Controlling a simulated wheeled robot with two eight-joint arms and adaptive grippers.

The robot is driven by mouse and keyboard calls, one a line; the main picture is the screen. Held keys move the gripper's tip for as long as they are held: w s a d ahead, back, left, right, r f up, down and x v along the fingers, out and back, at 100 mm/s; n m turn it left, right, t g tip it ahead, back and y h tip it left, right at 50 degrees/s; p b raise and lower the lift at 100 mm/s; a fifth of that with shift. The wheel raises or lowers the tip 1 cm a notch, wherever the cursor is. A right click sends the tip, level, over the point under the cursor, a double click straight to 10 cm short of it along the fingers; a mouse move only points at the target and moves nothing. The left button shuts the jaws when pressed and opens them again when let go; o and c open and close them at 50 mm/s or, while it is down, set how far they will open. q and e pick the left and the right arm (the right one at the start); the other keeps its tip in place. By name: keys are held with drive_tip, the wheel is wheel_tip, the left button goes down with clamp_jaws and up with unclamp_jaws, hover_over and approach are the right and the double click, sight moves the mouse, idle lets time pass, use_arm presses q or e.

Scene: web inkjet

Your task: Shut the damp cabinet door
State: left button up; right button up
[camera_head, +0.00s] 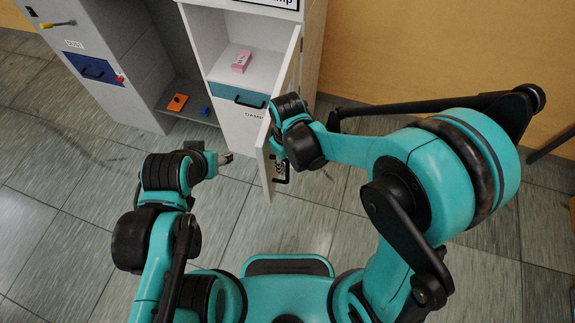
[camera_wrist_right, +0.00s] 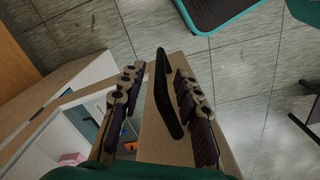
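The black door handle (camera_head: 284,178) is near the door's outer edge. My right gripper (camera_head: 279,162) is at the handle, partly hidden by its own wrist. In the right wrist view, its two fingers (camera_wrist_right: 158,105) are apart, with the handle (camera_wrist_right: 163,90) between them and gaps on both sides. My left gripper (camera_head: 226,158) hangs left of the door, apart from it; its finger opening is too small to read.
Inside the cabinet, a pink box (camera_head: 241,61) sits on a shelf above a teal drawer (camera_head: 237,95). To the left is another unit with a blue drawer (camera_head: 93,69). An orange item (camera_head: 177,102) and a blue item (camera_head: 206,111) lie low between them. Tiled floor in front is clear.

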drive_tip(key=shift+f, duration=0.65)
clamp_jaws()
